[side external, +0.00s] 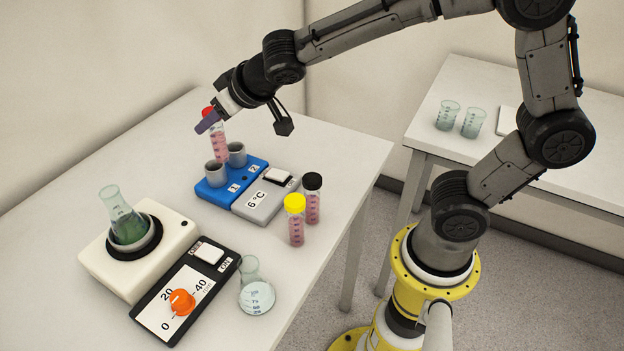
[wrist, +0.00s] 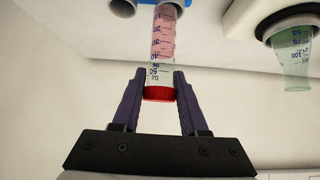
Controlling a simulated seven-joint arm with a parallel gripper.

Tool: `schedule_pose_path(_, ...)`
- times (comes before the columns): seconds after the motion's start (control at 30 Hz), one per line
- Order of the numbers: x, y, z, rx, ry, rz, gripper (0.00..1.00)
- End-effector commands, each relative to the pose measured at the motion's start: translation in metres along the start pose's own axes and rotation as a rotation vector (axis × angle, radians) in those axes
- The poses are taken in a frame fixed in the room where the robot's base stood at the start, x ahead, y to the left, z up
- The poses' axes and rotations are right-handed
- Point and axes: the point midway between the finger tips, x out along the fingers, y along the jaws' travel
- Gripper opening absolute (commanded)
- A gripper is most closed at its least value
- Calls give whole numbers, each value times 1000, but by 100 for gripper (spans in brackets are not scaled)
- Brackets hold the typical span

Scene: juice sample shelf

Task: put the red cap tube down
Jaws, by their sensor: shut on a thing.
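The red cap tube (side external: 218,143) holds pink liquid and is upright or nearly so. My gripper (side external: 209,120) is shut on it at its cap end. In the wrist view, the purple fingers of my gripper (wrist: 160,82) are on both sides of the tube (wrist: 163,45), by the red cap (wrist: 159,93). The tube's lower end is close to the two grey cups (side external: 215,174) of the blue cooler block (side external: 222,193). I cannot tell whether it is behind, above or slightly inside a cup.
A yellow cap tube (side external: 296,222) and a black cap tube (side external: 312,199) stand right of the cooler's grey control part (side external: 263,203). A stirrer (side external: 143,255) with a green-liquid flask (side external: 124,222) stands left. Another flask (side external: 256,295) is near the front.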

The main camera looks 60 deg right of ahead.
Motion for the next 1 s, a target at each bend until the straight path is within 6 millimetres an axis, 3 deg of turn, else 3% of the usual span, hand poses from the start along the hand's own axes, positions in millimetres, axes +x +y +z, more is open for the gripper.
schedule_pose_path(0.3,-87,52,67,122,-12,137,0)
schedule_pose_path(0.5,-121,85,110,196,0,221,0)
schedule_pose_path(0.73,-133,103,136,236,11,267,0)
schedule_pose_path(1.0,-110,105,164,238,11,273,0)
